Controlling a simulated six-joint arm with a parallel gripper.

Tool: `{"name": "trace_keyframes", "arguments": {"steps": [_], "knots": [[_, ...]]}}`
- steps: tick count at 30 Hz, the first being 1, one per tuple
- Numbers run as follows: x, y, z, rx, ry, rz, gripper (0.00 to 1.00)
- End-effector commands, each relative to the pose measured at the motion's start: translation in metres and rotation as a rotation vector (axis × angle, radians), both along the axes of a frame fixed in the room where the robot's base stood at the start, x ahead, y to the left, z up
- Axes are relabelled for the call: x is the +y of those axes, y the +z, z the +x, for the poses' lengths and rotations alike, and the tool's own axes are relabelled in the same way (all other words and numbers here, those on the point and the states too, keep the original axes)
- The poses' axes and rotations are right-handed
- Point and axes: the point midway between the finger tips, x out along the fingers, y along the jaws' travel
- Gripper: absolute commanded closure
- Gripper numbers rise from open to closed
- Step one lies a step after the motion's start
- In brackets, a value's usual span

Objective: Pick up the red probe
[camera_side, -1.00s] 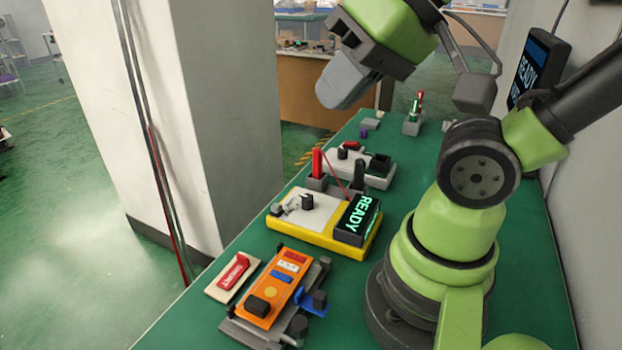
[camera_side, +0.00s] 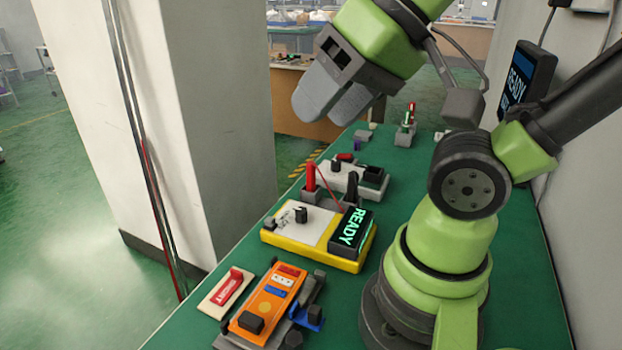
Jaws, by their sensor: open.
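The red probe (camera_side: 310,176) stands upright in a dark grey holder (camera_side: 311,194) behind the yellow meter (camera_side: 318,260), with a thin red wire running from it. A black probe (camera_side: 352,187) stands in a holder to its right. The yellow meter has a white face with a dark knob and a screen reading READY (camera_side: 356,228). My gripper (camera_side: 328,112) is open and empty, its two grey fingers pointing down and left. In the picture it is above the red probe, clearly apart from it.
An orange device (camera_side: 266,303) sits in a grey fixture at the front, with a blue clamp (camera_side: 306,314) to its right and a red-handled plate (camera_side: 227,291) to its left. A light grey unit (camera_side: 352,174) stands behind the probes. A white pillar (camera_side: 228,130) borders the green bench's left side.

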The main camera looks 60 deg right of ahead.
Motion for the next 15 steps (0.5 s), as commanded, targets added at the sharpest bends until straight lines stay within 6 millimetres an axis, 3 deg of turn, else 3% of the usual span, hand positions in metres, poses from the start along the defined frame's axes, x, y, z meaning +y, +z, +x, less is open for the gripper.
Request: {"name": "trace_keyframes", "arguments": {"steps": [5, 8, 15], "knots": [[-0.002, 0.001, 0.004, 0.007, 0.007, -0.015, 0.47], [-0.009, 0.003, 0.017, 0.034, 0.033, -0.067, 0.47], [-0.06, -0.004, 0.083, 0.18, 0.208, -0.285, 0.47]]}}
